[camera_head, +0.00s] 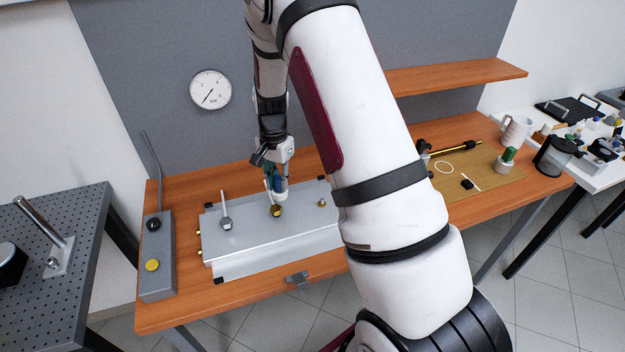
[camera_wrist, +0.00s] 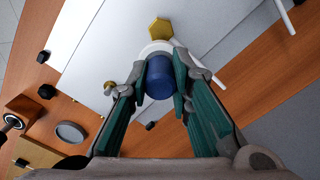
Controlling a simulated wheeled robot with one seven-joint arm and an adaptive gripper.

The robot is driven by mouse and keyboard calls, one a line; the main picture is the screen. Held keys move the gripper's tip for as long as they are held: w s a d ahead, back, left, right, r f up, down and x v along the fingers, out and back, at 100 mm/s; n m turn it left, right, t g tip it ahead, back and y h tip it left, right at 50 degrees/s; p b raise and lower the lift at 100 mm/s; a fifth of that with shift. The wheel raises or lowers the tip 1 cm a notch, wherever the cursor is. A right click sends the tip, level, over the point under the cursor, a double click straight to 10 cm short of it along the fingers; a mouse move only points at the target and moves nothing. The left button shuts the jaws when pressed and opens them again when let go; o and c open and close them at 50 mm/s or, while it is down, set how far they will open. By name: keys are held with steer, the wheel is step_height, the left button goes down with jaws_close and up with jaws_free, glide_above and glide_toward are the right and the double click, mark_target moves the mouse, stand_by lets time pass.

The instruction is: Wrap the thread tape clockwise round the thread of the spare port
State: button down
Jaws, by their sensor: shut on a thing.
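My gripper (camera_head: 278,183) is shut on a blue cylinder (camera_wrist: 160,77) with a white ring or disc (camera_wrist: 155,49) at its far end, which looks like the thread tape. My fingers press it from both sides, above the silver manifold plate (camera_head: 262,262). A brass hex fitting (camera_head: 277,211) on the plate lies just beyond the white ring; it also shows in the wrist view (camera_wrist: 160,29). Whether they touch is unclear. A smaller brass fitting (camera_head: 322,203) stands to the right; the wrist view shows it at left (camera_wrist: 109,88). I cannot tell which is the spare port.
A white-levered valve (camera_head: 226,222) stands left of my gripper on the plate. A grey box (camera_head: 157,255) with black and yellow knobs stands farther left. A gauge (camera_head: 211,90) hangs behind.

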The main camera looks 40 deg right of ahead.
steer(key=shift+s+d+f+m, duration=0.7)
steer(key=shift+d+f+m, duration=0.2)
steer(key=shift+d+m, duration=0.35)
steer(key=shift+s+d+f+m, duration=0.8)
steer(key=shift+d+m, duration=0.3)
steer(key=shift+m, duration=0.4)
steer(key=shift+s+d+f+m, duration=0.6)
steer(key=shift+d+f+m, duration=0.35)
steer(key=shift+d+m, duration=0.3)
steer(key=c, duration=2.2)
jaws_free()
steer(key=shift+a, duration=0.1)
jaws_close()
steer(key=shift+f+b, duration=0.3)
steer(key=shift+f, duration=0.25)
steer(key=shift+w, duration=0.1)
steer(key=shift+w+d+b, duration=0.45)
steer(key=shift+w+b, duration=0.2)
steer(key=shift+w, duration=0.1)
steer(key=shift+w+d+b, duration=0.45)
steer(key=shift+w+b, duration=0.15)
steer(key=shift+w, duration=0.1)
